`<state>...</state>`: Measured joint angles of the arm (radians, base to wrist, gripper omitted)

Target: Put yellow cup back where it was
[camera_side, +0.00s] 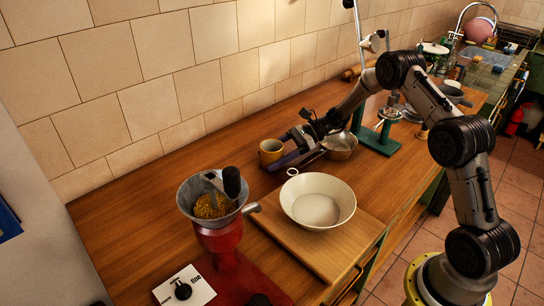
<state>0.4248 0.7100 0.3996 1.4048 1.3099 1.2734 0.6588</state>
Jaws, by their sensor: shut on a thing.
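The fingers are small and dark here, so the exact grip point is hard to see. I cannot tell whether the cup's base touches the wooden counter (130,225) or is slightly above it.
A white bowl (317,211) stands on a wooden board in front of the gripper. A red grinder (222,240) with a grain-filled hopper stands at front left. A metal bowl (341,150) and green stand (376,141) are to the right. Counter left of the cup is clear.

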